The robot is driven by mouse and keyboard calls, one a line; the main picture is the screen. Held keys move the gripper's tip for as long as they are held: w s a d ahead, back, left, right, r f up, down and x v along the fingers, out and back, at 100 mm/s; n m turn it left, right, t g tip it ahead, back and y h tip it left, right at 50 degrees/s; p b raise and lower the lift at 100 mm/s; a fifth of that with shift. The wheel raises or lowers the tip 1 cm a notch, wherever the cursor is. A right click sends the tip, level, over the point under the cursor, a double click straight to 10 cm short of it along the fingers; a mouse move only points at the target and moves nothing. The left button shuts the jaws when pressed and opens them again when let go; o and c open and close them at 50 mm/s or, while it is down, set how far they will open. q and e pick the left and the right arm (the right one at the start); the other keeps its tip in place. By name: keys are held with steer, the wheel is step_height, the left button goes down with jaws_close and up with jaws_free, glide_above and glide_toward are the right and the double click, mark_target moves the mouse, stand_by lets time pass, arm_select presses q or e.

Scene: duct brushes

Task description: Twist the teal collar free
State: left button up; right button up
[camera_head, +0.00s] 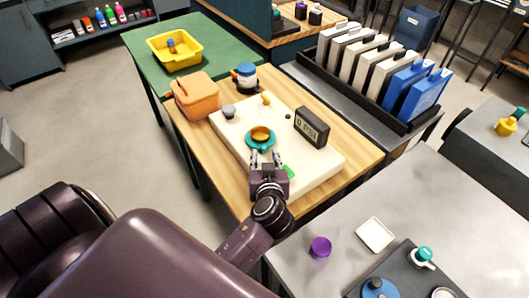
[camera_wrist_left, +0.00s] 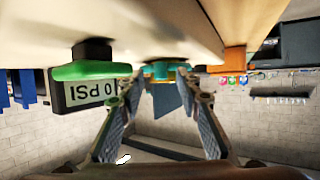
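The teal collar (camera_head: 260,146) sits as a ring around an orange-yellow centre piece (camera_head: 261,133) on top of a cream-coloured block (camera_head: 318,178). My left gripper (camera_head: 266,156) reaches in from the near side, its fingertips at the collar's near edge. In the left wrist view, which is upside down, the collar (camera_wrist_left: 160,72) shows beyond and between the spread fingertips (camera_wrist_left: 155,72). The fingers are apart and I see no clear grip; whether one fingertip touches the collar I cannot tell. My right gripper is not in view.
A dark display reading PSI (camera_head: 312,127) stands on the block, right of the collar. A green part (camera_head: 289,172) lies close to my gripper. A purple cup (camera_head: 320,247) stands on the grey table.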

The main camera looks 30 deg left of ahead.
arm_select(q)
steer(key=v, duration=0.9)
steer(key=shift+s, duration=0.2)
steer(key=shift+d, duration=0.15)
